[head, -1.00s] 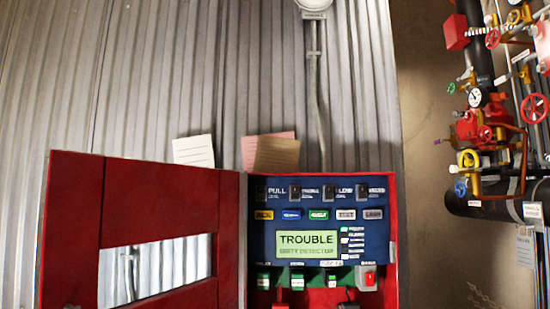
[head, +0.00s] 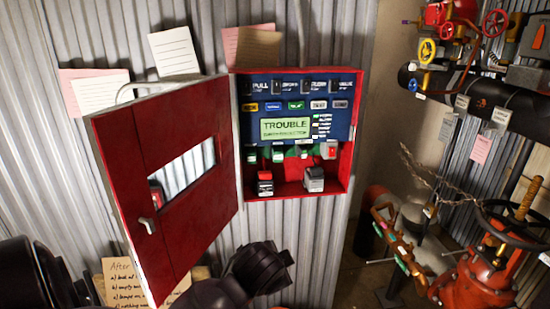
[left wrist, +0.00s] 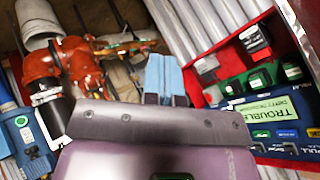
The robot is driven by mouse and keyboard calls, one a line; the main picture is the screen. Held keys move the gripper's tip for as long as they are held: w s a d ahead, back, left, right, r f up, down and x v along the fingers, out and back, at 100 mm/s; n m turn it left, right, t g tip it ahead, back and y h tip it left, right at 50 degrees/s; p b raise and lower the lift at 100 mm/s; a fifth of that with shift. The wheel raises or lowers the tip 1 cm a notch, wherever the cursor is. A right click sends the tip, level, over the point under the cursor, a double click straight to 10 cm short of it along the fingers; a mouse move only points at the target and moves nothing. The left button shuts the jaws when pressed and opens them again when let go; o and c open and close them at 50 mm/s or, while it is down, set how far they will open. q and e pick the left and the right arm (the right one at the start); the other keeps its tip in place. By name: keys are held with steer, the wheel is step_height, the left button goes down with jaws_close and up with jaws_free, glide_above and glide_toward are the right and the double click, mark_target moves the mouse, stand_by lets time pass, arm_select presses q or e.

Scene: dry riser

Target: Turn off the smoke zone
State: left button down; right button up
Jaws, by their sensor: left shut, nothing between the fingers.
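The red fire alarm cabinet (head: 352,125) hangs on the corrugated wall with its door (head: 185,180) open to the left. Inside, a blue panel (head: 262,107) has a row of black switches (head: 278,87) on top; one label reads PULL, but the others are too blurred to pick out smoke surely. Coloured buttons and a green screen (head: 285,128) reading TROUBLE sit below. In the left wrist view, my left gripper (left wrist: 166,78) is shut and empty, with the screen (left wrist: 262,110) and panel appearing upside down to its right. Its fingertips do not show in the head view.
A red-and-black block (head: 265,183) and a grey block (head: 314,179) stand on the cabinet floor. Paper notes (head: 174,52) are on the wall. Pipes and a red valve (head: 480,270) stand at right. A handwritten sign (head: 125,282) is low at left.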

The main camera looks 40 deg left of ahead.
mark_target(278, 90)
arm_select(q)
steer(key=w+a+r+m+y, duration=0.1)
steer(key=w+r, duration=0.4)
steer(key=r, duration=0.7)
steer(key=w+a+r+m+t+y+p, duration=0.1)
steer(key=w+a+r+y, duration=0.2)
steer(key=r, duration=0.9)
steer(key=w+a+r+y+p, duration=0.1)
steer(key=w+a+r+y, duration=0.2)
steer(key=r, duration=0.9)
steer(key=w+a, duration=0.3)
steer(key=w, duration=0.1)
steer(key=shift+a+r+m+t, duration=0.15)
steer(key=shift+r+m+t, duration=0.15)
steer(key=shift+r+m, duration=0.1)
arm_select(e)
steer(key=f+t, duration=0.2)
steer(key=w+f+t, duration=0.1)
steer(key=f, duration=0.2)
steer(key=shift+w+f+t, duration=0.15)
steer(key=shift+f+t, duration=0.1)
steer(key=shift+t, duration=0.15)
arm_select(q)
steer(key=shift+w, duration=0.15)
steer(key=p+x, duration=0.2)
steer(key=x, duration=1.2)
steer(key=shift+a, duration=0.1)
arm_select(e)
steer(key=shift+s+r, duration=0.45)
steer(key=shift+s, duration=0.05)
